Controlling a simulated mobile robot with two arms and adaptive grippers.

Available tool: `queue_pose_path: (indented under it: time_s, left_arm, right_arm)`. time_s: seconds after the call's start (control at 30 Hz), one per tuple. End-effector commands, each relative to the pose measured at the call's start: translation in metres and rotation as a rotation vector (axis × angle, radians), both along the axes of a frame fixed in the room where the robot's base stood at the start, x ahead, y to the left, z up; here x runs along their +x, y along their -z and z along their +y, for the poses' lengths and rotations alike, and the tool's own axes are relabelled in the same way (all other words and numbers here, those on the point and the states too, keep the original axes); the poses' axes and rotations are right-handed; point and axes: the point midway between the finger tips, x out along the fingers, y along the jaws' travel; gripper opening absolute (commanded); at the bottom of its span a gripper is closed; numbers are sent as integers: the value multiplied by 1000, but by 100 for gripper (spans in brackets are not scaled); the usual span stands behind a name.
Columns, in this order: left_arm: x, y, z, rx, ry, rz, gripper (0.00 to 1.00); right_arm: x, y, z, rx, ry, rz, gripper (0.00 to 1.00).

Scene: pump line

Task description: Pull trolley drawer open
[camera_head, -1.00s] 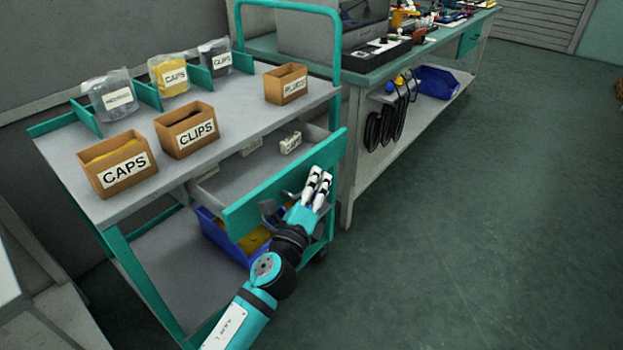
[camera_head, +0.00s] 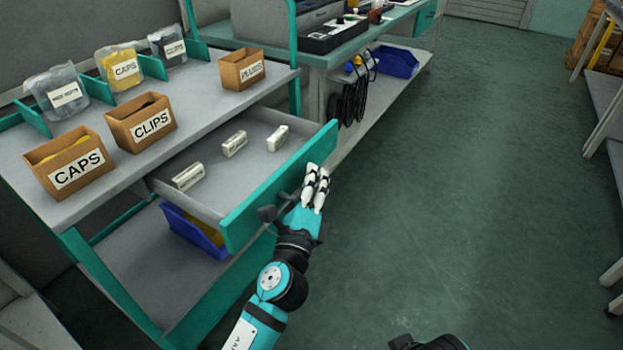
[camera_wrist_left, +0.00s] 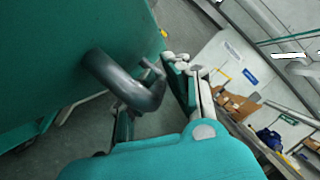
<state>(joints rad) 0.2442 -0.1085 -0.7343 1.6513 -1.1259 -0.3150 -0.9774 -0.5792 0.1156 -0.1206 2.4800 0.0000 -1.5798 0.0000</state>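The trolley drawer (camera_head: 190,205) stands pulled well out of the trolley (camera_head: 130,205), its teal front panel (camera_head: 245,208) clear of the frame. Several pale parts (camera_head: 235,144) lie inside. My left gripper (camera_head: 315,182) is at the outer side of the front panel, with its two white fingertips close together. In the left wrist view, the dark bent handle (camera_wrist_left: 128,85) sticks out from the panel right beside the fingers. Whether the fingers are closed around it is unclear. Of my right arm only a dark part shows at the bottom edge; its gripper is out of view.
Boxes marked CAPS (camera_head: 70,165), CLIPS (camera_head: 142,122) and PLUGS (camera_head: 243,70) stand on the trolley top. A blue bin (camera_head: 195,230) is below the drawer. A workbench (camera_head: 330,55) stands behind. The green floor (camera_head: 480,200) to the right is clear.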

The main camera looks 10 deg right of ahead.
Motion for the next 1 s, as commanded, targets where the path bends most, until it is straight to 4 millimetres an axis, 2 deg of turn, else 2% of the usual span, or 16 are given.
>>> queue_pose_path:
  time_s: [0.03,0.17,0.53,0.67,1.0]
  left_arm:
    - [0,1,1,1,-2,2,17]
    - [0,1,1,1,-1,2,34]
    - [-6,3,4,1,0,1,34]
    - [-24,7,12,0,1,3,34]
    - [-85,22,43,0,-1,5,34]
  right_arm:
    - [0,0,0,0,0,0,81]
    - [0,0,0,0,0,0,81]
    - [0,0,-2,-6,-3,-1,81]
    - [0,0,-2,-5,-3,-1,81]
    - [0,0,-1,-4,-2,0,81]
